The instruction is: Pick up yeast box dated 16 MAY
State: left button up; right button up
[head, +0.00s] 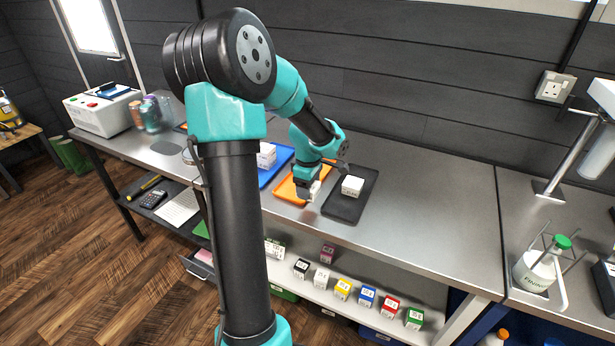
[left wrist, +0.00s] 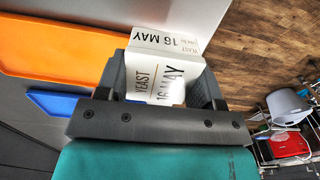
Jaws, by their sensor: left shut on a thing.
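The white yeast box dated 16 MAY (left wrist: 165,55) is between the fingers of my left gripper (left wrist: 163,84) in the left wrist view, with its YEAST and 16 MAY print readable. My left gripper (head: 311,186) is shut on it. In the head view the gripper is over the right side of the orange tray (head: 287,190), and only a small part of the box shows below it. I cannot tell how high the box is held. The orange tray also shows in the left wrist view (left wrist: 60,45). My right gripper is not in view.
A black tray (head: 346,208) with a white box (head: 352,186) lies just right of the orange tray. A blue tray (head: 283,153) with white boxes (head: 266,155) lies to its left. Several coloured boxes stand on the lower shelf (head: 325,292). The steel bench (head: 430,215) is clear further right.

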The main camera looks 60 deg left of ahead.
pick_arm(q)
jog(key=shift+s+d+r, duration=0.1)
jog(key=shift+s+d, duration=0.35)
jog(key=shift+d, duration=0.25)
